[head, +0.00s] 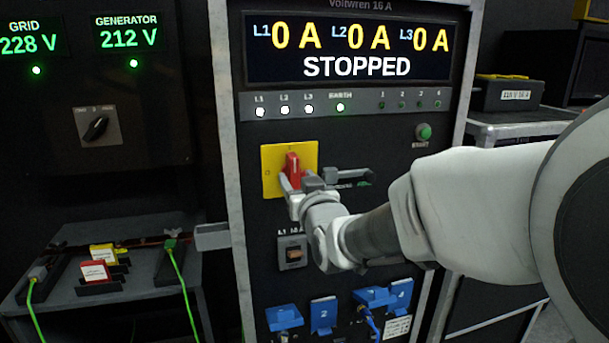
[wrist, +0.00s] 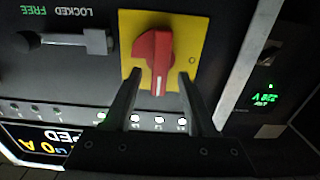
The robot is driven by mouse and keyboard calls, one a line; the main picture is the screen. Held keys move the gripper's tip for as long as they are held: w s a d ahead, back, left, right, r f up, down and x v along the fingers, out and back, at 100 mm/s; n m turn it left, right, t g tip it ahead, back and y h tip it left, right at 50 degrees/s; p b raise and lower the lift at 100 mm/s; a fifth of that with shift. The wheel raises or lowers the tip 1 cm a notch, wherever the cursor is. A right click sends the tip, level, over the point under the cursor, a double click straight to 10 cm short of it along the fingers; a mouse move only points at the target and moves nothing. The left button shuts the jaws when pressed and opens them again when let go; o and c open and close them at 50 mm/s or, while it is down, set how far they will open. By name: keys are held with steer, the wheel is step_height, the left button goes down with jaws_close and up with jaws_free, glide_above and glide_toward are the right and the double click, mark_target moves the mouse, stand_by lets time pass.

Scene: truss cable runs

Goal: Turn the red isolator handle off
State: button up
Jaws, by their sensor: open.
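The red isolator handle (head: 293,166) sits on a yellow plate (head: 271,160) on the front of the tall panel, and its bar stands about upright. In the wrist view the red handle (wrist: 155,52) lies between the two fingers, on the yellow plate (wrist: 196,32). My gripper (head: 293,184) is at the handle's lower part in the head view. In the wrist view my gripper (wrist: 160,76) is open, with one finger on each side of the handle's end. Gaps seem to show beside the bar; contact is hard to tell.
A grey latch (head: 347,173) lies just right of the plate, beside LOCKED/FREE lettering. A breaker (head: 294,255) and blue sockets (head: 323,315) are below. The display (head: 357,50) reads STOPPED and 0 A. A grey shelf (head: 130,290) with tags and green cables stands at left.

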mark_target(298, 174)
steer(key=shift+x, duration=1.2)
steer(key=shift+c, duration=0.3)
jaws_close()
